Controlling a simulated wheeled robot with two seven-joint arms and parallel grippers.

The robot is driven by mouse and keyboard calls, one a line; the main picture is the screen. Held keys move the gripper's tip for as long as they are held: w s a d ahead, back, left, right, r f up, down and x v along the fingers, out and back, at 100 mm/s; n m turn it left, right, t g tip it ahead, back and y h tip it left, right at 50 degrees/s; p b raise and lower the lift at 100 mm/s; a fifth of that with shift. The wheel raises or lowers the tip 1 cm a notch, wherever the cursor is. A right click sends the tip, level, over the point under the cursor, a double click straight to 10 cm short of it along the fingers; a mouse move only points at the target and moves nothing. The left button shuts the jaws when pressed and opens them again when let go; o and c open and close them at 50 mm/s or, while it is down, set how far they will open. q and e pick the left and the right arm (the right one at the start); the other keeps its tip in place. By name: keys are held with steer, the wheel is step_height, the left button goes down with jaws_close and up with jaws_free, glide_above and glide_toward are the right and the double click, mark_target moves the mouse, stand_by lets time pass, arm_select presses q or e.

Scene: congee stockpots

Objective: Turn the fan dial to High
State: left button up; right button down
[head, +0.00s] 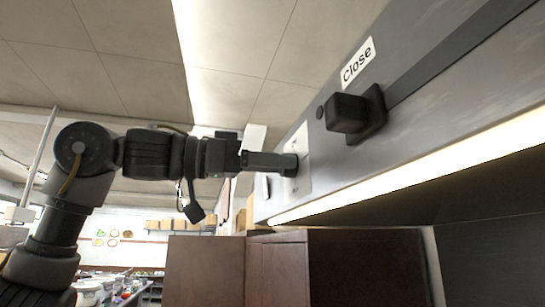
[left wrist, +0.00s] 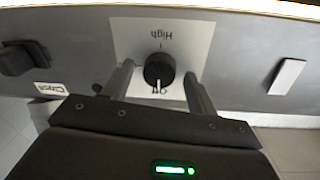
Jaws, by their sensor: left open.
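The fan dial (left wrist: 159,69) is a round black knob on a white label plate (left wrist: 190,42) on the grey hood panel. The plate's text appears upside down in the left wrist view, with "High" above the dial and "Off" just below it. A pale mark on the dial's lower edge sits by "Off". My left gripper (left wrist: 160,88) is open, with one finger on each side of the dial and gaps visible between. In the head view my left gripper (head: 284,163) reaches the panel at the label plate (head: 301,150) and mostly hides the dial. My right gripper is not in view.
A black slider handle (head: 352,113) with a "Close" label (head: 357,62) protrudes from the hood, right of the dial. A light strip (head: 400,168) runs along the hood's lower edge. Brown cabinets (head: 365,268) stand below. A pale rectangular piece (left wrist: 287,76) is at right in the wrist view.

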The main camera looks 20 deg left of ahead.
arm_select(q)
steer(key=c, duration=1)
